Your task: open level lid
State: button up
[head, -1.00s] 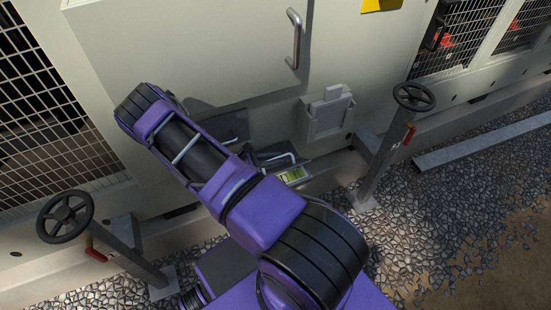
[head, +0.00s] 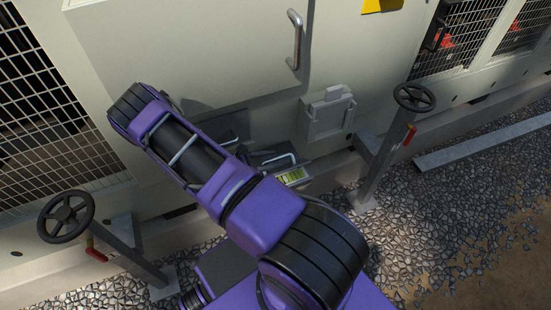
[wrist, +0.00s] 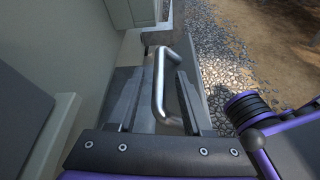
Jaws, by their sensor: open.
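A bent silver handle (wrist: 161,88) stands between the two fingers of my gripper (wrist: 164,75) in the wrist view. The fingers are open, one on each side of the bar; I cannot tell whether either touches it. In the head view the same handle (head: 279,161) shows low on the cabinet, just above a small level gauge (head: 292,176) with a green-yellow face. The lid itself is hard to make out: my arm and fingers cover most of it. My gripper is largely hidden behind my arm in the head view.
A grey latch box (head: 327,113) sits on the cabinet wall to the right. Valve wheels stand at left (head: 65,216) and right (head: 414,97) on posts. A larger door handle (head: 295,40) is above. Gravel (head: 440,210) lies open at the right.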

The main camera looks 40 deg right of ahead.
jog(key=v, duration=1.5)
jog(key=shift+a+p, duration=0.2)
jog(key=shift+p, duration=0.15)
jog(key=shift+r, duration=0.1)
